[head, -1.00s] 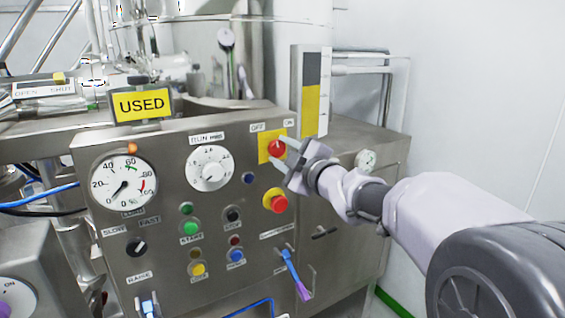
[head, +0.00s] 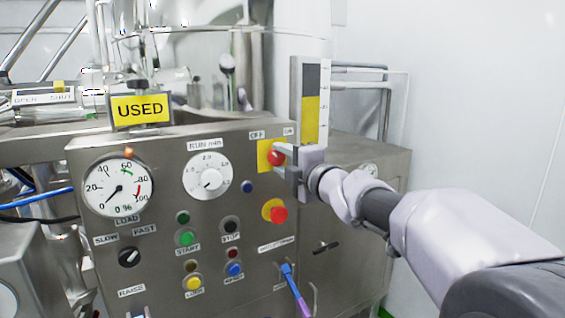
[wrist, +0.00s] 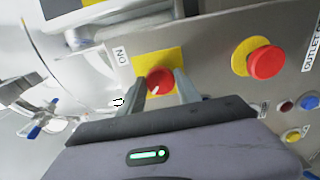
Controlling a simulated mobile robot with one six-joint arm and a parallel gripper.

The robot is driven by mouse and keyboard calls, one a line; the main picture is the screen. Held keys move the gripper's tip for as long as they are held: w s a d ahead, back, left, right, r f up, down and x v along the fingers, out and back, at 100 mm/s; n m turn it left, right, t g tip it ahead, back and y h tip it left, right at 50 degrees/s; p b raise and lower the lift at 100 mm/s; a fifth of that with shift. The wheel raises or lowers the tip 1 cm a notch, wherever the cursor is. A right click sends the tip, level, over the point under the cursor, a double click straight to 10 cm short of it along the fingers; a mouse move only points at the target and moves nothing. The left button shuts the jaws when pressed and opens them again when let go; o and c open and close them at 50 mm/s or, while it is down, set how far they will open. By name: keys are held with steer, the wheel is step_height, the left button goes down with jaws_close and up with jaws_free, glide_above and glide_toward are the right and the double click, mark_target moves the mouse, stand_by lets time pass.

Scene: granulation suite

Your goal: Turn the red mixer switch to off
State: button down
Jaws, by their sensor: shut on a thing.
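The red mixer switch (head: 275,157) is a round red knob on a yellow plate (head: 264,150) at the panel's upper right, below the OFF (head: 257,134) and ON labels. In the wrist view the red knob (wrist: 159,81) shows a white pointer mark, and the ON label (wrist: 121,56) lies to its left. My gripper (head: 277,157) reaches in from the right with its fingers on either side of the knob. In the wrist view my gripper (wrist: 162,88) is shut on the knob. The fingertips partly hide the knob's sides.
A red mushroom button (head: 278,214) on a yellow base sits just below the switch. The steel panel also holds a load gauge (head: 118,187), a run-minutes dial (head: 208,177) and a green start button (head: 187,238). A yellow USED sign (head: 140,109) stands on top. A level column (head: 312,100) rises behind my gripper.

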stand_by(0.4)
steer(key=c, duration=0.9)
jaws_free()
steer(key=shift+o, duration=0.2)
steer(key=p+v, duration=0.2)
steer(key=v, duration=1.5)
steer(key=shift+s+d+p, duration=0.2)
steer(key=shift+p, duration=0.15)
